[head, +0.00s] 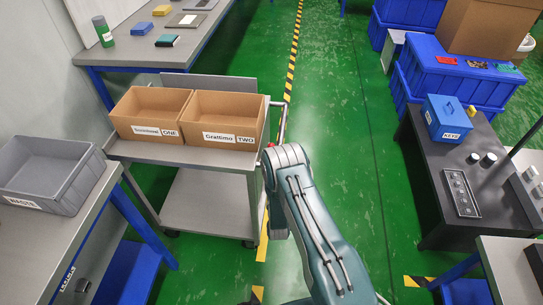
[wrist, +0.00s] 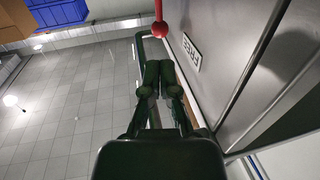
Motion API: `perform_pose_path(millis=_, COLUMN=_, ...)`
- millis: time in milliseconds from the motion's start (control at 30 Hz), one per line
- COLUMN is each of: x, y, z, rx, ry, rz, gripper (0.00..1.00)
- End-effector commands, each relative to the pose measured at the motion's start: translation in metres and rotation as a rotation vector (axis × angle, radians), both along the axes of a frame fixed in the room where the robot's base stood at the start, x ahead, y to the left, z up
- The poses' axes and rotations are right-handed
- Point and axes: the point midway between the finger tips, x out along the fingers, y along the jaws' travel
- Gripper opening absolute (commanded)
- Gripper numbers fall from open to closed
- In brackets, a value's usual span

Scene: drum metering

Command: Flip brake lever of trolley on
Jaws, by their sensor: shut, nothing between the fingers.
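The trolley (head: 205,205) is grey, with two shelves and a handle rail on its right side. In the wrist view a grey trolley panel (wrist: 235,40) carries a white label (wrist: 191,52) that seems to read FREE, upside down. The red brake lever (wrist: 160,28) with a rounded knob is at the top of the wrist view, beside that label. A small red spot also shows by my arm's end in the head view. My gripper (wrist: 159,70) is shut and empty, its fingers pointing toward the red knob; I cannot tell whether they touch. In the head view my arm hides the gripper.
Two open cardboard boxes marked ONE (head: 152,112) and TWO (head: 226,117) stand on the trolley's top. A grey waste bin (head: 68,172) sits on a bench at left. A dark table (head: 430,160) with a blue key box stands at right. Green floor is clear between.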

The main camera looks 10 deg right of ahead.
Motion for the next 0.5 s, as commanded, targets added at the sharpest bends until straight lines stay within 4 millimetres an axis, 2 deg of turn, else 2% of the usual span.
perform_pose_path(millis=500, x=0.089, y=-0.011, z=0.0, rx=-0.001, ry=-0.003, rz=0.0, gripper=0.0)
